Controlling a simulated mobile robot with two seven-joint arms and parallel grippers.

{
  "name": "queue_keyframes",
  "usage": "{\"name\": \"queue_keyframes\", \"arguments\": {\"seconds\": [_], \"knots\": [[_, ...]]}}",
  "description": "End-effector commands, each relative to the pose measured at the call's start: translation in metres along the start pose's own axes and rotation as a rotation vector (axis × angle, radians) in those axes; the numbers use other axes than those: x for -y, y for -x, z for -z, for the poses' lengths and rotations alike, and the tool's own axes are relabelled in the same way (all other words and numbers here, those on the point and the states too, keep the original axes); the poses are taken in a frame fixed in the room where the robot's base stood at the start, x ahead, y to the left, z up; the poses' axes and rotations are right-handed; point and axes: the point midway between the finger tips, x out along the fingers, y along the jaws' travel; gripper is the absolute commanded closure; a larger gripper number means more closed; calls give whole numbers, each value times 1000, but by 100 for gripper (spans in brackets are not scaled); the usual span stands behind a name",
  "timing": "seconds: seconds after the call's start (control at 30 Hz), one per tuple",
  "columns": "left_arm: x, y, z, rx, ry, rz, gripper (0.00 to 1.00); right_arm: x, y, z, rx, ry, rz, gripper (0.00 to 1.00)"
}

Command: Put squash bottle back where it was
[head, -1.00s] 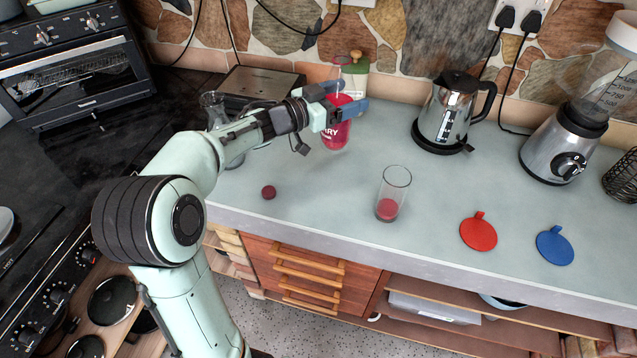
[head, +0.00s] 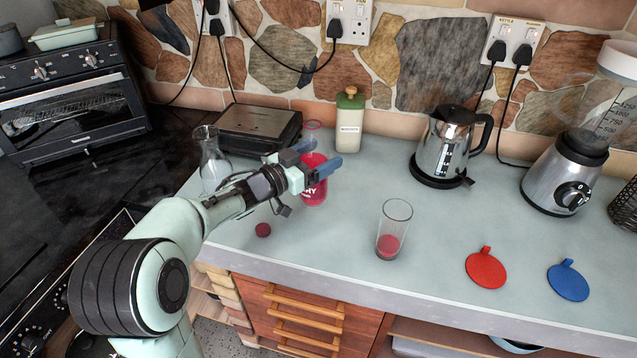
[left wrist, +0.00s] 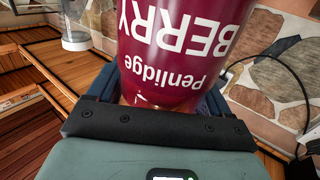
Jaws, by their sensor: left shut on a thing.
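The squash bottle (head: 314,191) is clear with red squash and a white-lettered label. My left gripper (head: 320,169) is shut on it, with one blue finger on its near right side. The bottle stands roughly upright at the back left of the counter; I cannot tell whether its base touches the counter. In the left wrist view the bottle's dark red label (left wrist: 180,45) fills the space between the fingers. A small dark red cap (head: 263,230) lies on the counter to the front left. A glass (head: 393,230) with a little red squash stands to the right. My right gripper is not in view.
A glass carafe (head: 213,160) and a grill (head: 258,132) stand left of the bottle, with a green-lidded canister (head: 350,120) behind it. The counter's middle is clear.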

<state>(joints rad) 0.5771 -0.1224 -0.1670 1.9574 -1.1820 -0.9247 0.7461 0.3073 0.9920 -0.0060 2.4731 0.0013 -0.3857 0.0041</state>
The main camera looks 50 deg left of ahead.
Motion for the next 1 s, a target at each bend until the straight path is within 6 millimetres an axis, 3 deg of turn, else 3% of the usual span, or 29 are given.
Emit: {"name": "queue_keyframes", "arguments": {"seconds": [0.57, 1.0], "knots": [[0, 0, -60, -4, -1, -1, 79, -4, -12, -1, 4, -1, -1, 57], [0, 0, -66, -6, -2, 0, 79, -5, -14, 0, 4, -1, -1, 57]]}}
